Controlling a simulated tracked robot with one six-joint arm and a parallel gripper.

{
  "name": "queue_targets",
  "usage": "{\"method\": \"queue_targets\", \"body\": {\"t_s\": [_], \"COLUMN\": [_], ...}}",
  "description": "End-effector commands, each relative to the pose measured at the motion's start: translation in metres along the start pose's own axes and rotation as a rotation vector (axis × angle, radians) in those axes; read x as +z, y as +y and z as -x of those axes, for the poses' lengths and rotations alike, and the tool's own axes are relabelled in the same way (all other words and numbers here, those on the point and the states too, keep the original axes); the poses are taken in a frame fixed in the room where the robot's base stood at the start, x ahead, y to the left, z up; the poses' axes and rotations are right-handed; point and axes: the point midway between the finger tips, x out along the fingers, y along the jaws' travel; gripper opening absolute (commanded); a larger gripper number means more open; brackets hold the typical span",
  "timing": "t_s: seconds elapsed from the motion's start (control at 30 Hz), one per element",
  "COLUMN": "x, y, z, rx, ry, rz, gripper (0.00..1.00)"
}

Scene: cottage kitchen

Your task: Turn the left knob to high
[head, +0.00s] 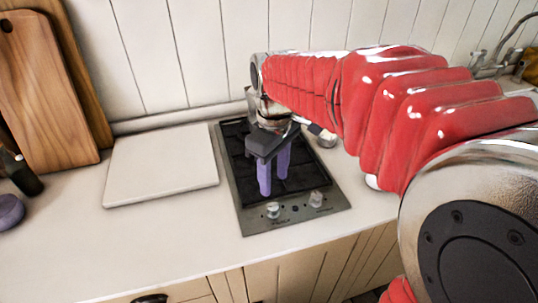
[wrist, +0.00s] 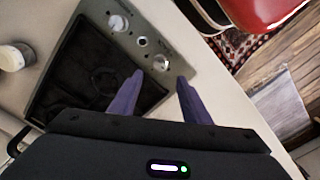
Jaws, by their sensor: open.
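The left knob (head: 273,210) is a small pale knob on the front metal strip of the black hob (head: 243,208). It also shows in the wrist view (wrist: 161,62), just beyond my fingertips. The right knob (head: 316,199) is alike and shows farther up in the wrist view (wrist: 118,23). The knobs' settings are too small to read. My gripper (head: 274,186) is open and empty, its two purple fingers pointing down over the hob's front part. In the wrist view, my gripper (wrist: 159,77) has its fingertips on either side of the left knob's line, apart from it.
A small dark button (head: 295,208) sits between the knobs. A pale cup (head: 327,138) stands right of the hob. A white board (head: 160,165) lies left of it. Wooden boards (head: 50,80) lean on the wall. The counter in front is clear.

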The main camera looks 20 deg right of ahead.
Motion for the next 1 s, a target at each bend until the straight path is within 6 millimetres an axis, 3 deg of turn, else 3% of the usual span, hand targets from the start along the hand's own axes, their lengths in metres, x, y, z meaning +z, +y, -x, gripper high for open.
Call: {"method": "queue_targets", "body": {"t_s": [0.1,0.3,1.0], "x": [-0.001,0.000,-0.003], "y": [0.001,0.000,0.002], "z": [0.019,0.037,0.039], "rx": [0.002,0.000,0.009], "ry": [0.002,0.000,0.013], "rz": [0.000,0.000,-0.056], "gripper": [0.43,0.43,0.43]}}
